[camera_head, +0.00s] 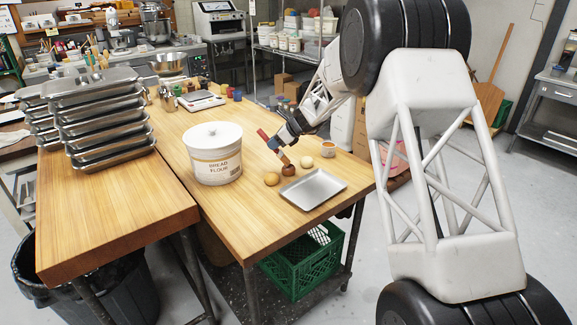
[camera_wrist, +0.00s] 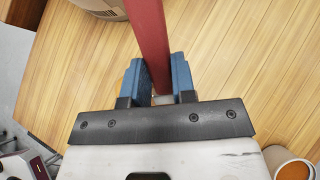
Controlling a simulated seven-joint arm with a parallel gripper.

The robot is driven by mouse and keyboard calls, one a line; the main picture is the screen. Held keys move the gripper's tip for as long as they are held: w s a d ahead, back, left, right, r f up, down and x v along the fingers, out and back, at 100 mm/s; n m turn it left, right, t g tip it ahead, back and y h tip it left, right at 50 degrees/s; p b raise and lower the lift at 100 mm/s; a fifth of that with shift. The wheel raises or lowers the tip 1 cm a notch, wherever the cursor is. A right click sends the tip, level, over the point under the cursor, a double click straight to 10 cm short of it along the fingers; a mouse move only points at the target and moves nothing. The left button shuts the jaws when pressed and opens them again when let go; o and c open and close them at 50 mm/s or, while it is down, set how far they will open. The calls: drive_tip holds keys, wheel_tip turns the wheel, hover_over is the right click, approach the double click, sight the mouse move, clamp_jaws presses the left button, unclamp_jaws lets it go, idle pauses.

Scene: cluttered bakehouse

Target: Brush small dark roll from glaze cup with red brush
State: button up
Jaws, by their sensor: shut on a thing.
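My gripper (camera_head: 275,142) is shut on the red brush, with the red handle (camera_head: 263,134) sticking up on its left side. In the wrist view, the blue fingers (camera_wrist: 158,80) clamp the red handle (camera_wrist: 149,35). The brush's pale head (camera_head: 283,158) points down at the small dark roll (camera_head: 289,171) on the table; the tip appears at the roll's top, but I cannot tell if it touches. The glaze cup (camera_head: 328,149), with orange glaze inside, stands to the right. It also shows at the lower right of the wrist view (camera_wrist: 294,171).
A golden roll (camera_head: 271,180) and a pale roll (camera_head: 307,162) flank the dark roll closely. An empty metal tray (camera_head: 313,188) lies just in front. A bread flour tub (camera_head: 215,155) stands left. Stacked trays (camera_head: 102,120) are farther left. Bare wood lies in front of the tub.

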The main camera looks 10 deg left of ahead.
drive_tip(key=shift+w+d+f, duration=0.1)
drive_tip(key=shift+w, duration=0.4)
idle(0.3)
drive_tip(key=shift+r, duration=3.05)
